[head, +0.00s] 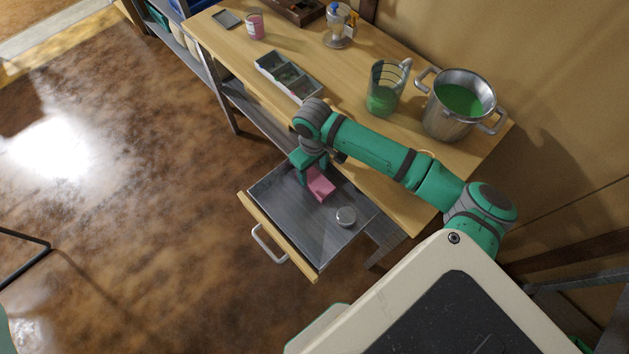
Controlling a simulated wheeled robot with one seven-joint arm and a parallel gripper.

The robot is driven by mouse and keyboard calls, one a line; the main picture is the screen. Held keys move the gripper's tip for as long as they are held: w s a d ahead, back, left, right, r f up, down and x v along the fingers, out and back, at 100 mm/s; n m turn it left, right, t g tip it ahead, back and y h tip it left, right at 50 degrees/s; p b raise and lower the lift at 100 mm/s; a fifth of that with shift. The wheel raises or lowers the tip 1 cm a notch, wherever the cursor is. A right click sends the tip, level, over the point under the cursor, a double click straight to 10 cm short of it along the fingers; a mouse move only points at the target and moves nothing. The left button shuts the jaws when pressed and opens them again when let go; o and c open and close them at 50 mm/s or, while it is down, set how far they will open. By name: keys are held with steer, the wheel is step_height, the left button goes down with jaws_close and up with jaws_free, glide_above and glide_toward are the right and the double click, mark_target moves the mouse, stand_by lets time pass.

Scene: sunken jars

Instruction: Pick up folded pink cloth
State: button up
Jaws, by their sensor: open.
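A folded pink cloth (321,187) lies in the open drawer (281,212) under the wooden table. My gripper (305,178) is low over the drawer at the left end of the cloth, pointing down. It is open. My gripper and wrist partly cover the cloth's far left part. I cannot tell whether the fingers touch the cloth or straddle it.
A small round metal lid (345,216) lies in the drawer, right of the cloth. The table (285,48) above holds a divided tray (289,76), a measuring jug (385,90) and a pot with green contents (457,108). The drawer's wooden front (277,237) has a handle.

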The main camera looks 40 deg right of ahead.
mark_target(314, 178)
step_height(314, 178, down, 5)
steer(key=shift+f, duration=0.1)
steer(key=c, duration=0.7)
steer(key=shift+r, duration=0.2)
